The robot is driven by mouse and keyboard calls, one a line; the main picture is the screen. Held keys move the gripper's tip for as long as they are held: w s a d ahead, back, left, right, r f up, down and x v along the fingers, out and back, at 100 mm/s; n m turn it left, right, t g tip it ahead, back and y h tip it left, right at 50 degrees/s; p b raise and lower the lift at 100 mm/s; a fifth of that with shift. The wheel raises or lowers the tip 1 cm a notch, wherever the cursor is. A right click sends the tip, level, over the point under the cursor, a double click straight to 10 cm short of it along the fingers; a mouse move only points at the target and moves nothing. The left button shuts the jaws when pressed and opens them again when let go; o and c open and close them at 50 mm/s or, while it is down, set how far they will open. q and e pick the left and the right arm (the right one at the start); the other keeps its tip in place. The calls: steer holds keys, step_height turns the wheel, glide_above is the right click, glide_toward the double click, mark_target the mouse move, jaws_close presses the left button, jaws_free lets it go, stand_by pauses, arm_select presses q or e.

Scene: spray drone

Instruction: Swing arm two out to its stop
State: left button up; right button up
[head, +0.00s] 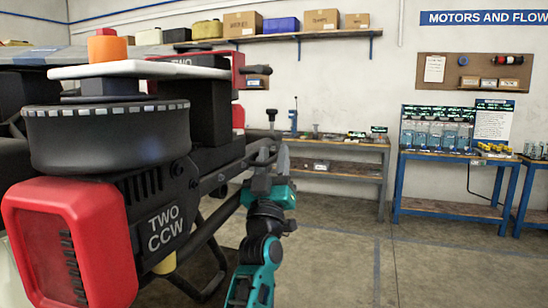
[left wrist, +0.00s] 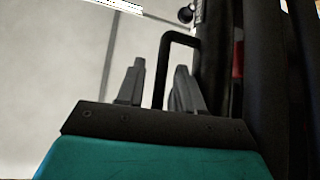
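The drone's arm two (head: 165,230) fills the left of the head view. It carries a large black round motor (head: 108,138), a red end cap (head: 68,240) and the marking TWO CCW. My left gripper (head: 264,152) is up beside the dark tubes at the arm's inner end. In the left wrist view, my left gripper's two grey fingers (left wrist: 158,85) are apart. A black loop handle (left wrist: 182,37) rises beyond them, one leg showing in the gap between them. I cannot tell whether a finger touches it. My right gripper is in neither view.
A white plate (head: 140,69) with an orange cap (head: 107,48) sits above the motor. A wooden workbench (head: 335,145) and a blue-framed bench (head: 450,158) stand along the back wall. The floor (head: 340,250) at right is clear.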

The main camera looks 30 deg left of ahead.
arm_select(q)
steer(key=shift+c, duration=0.2)
jaws_close()
stand_by(0.5)
